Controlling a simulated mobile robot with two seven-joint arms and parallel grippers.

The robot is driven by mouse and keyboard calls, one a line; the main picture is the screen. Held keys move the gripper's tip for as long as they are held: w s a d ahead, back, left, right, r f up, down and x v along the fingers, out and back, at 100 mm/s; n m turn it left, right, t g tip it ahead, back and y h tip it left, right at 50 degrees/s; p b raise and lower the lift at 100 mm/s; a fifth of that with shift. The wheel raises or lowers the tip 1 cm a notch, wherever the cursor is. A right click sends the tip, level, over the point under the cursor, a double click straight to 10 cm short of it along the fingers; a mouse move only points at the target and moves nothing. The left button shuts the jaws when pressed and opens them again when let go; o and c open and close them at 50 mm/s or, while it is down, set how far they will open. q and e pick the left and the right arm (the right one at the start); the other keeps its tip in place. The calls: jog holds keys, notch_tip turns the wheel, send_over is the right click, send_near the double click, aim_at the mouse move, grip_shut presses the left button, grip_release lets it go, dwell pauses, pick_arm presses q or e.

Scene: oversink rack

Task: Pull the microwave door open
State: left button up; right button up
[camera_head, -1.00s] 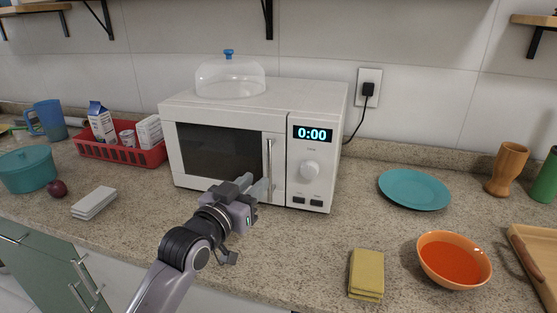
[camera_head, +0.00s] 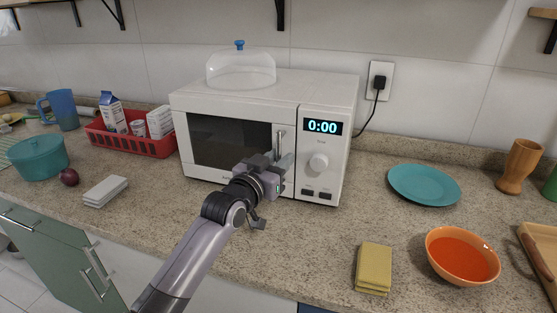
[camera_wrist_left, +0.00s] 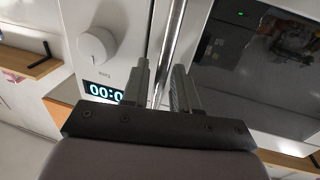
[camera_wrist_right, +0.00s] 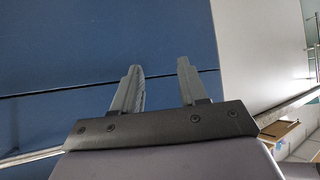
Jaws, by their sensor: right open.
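The white microwave (camera_head: 250,95) stands on the counter with its dark-windowed door (camera_head: 229,143) closed. Its vertical metal handle (camera_head: 280,142) is at the door's right edge. My left gripper (camera_head: 286,163) is at the lower part of this handle, hiding it there. In the left wrist view, the handle (camera_wrist_left: 171,45) runs between the two parted fingers of my left gripper (camera_wrist_left: 160,82), with a narrow gap showing on each side. My right gripper (camera_wrist_right: 158,82) is open and empty in front of a blue surface, and it is not in the head view.
A clear dome (camera_head: 240,68) sits on the microwave. Counter (camera_head: 300,232) in front of the microwave is mostly clear.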

pick_arm(q)
jog(key=shift+w, duration=0.1)
grip_shut()
